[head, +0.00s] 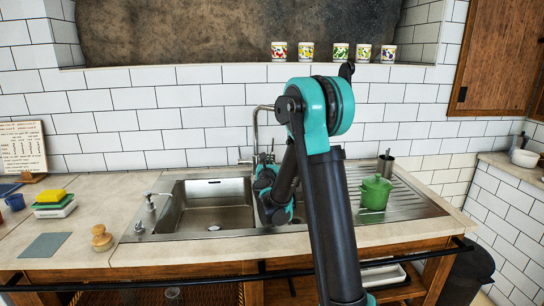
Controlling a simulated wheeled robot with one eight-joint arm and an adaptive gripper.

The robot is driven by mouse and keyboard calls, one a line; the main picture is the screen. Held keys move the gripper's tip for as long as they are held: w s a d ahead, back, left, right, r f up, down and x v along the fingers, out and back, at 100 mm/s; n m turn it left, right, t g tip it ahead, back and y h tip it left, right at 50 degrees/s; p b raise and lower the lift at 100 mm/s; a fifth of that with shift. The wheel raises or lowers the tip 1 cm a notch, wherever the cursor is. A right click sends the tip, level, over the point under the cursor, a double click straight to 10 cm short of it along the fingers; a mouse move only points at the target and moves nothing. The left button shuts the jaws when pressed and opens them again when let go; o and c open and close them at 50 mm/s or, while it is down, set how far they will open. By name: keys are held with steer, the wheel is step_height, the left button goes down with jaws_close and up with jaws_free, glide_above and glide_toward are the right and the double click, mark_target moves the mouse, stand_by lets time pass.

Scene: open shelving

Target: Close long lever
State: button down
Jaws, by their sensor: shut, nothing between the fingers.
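A metal faucet (256,130) stands behind the sink, and the top of its spout curves right behind my arm. A short, thin metal piece at its lower left (244,161) looks like the lever, but its full length and position are hard to make out. My gripper (266,158) is small and dark in this view, close in front of the faucet's lower part. It is shut and holds nothing. I cannot tell whether it touches the faucet or lever. My arm hides the area to the right of the faucet.
The steel sink (166,222) has an open basin left of my arm. A green pot (375,192) stands on the drainboard at right. A soap dispenser (150,201), a wooden brush (102,238) and sponges (50,196) are on the left counter. Several cups line the ledge above.

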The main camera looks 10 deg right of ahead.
mark_target(273, 142)
steer(key=x, duration=1.1)
steer(key=shift+w, duration=0.3)
steer(key=shift+w+d+r, duration=0.1)
steer(key=shift+w+r, duration=0.15)
steer(key=shift+w, duration=0.3)
steer(key=shift+w+r, duration=0.25)
steer(key=shift+w, duration=0.25)
steer(key=shift+f, duration=0.1)
